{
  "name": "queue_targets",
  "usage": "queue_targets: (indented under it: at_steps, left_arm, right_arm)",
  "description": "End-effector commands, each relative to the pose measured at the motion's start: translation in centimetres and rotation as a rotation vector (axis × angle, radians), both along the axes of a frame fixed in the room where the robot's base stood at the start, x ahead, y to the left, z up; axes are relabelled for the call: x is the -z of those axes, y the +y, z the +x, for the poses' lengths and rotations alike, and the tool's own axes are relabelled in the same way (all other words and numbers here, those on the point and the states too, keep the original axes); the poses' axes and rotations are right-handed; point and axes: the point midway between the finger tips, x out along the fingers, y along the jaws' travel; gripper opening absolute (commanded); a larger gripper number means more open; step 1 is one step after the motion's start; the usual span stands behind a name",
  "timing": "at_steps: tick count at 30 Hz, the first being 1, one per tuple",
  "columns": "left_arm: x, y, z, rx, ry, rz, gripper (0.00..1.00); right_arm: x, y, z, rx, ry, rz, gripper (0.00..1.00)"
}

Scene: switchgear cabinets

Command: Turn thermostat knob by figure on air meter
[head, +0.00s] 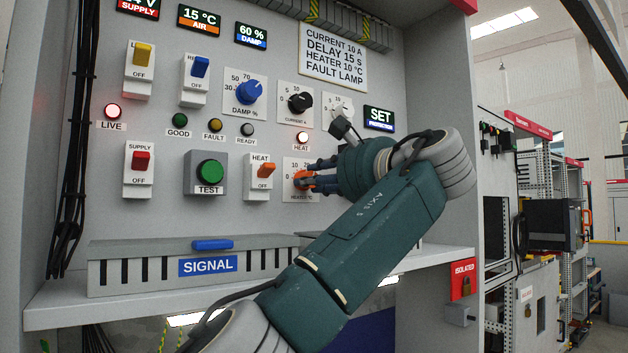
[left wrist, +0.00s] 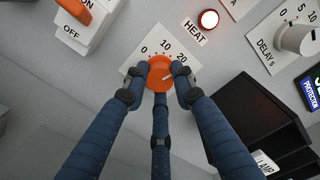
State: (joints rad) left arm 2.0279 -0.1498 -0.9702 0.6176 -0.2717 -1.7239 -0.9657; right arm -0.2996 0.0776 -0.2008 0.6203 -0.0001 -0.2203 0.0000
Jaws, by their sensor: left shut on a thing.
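The orange heater knob (head: 302,180) sits on a white plate marked 0, 10, 20 low on the panel. The air meter (head: 200,19) at the top reads 15 °C. My right gripper is not in view.
A sign (head: 333,57) reads "HEATER 10 °C". A grey trunking labelled SIGNAL (head: 150,267) lies on the shelf below.

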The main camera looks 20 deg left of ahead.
Motion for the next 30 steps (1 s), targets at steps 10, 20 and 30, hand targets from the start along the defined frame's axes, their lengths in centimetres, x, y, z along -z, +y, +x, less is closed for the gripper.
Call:
queue_targets:
  at_steps: [10, 20, 30]
  left_arm:
    - [-0.05, -0.31, 0.08, 0.009, 0.098, 0.082, 0.00]
    - [0.08, -0.30, 0.12, 0.009, 0.115, 0.093, 0.00]
    - [0.18, -0.25, 0.11, 0.006, 0.117, 0.091, 0.44]
  right_arm:
    - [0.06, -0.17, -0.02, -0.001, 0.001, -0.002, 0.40]
    - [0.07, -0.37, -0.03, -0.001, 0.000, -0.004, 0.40]
    - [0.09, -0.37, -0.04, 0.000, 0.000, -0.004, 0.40]
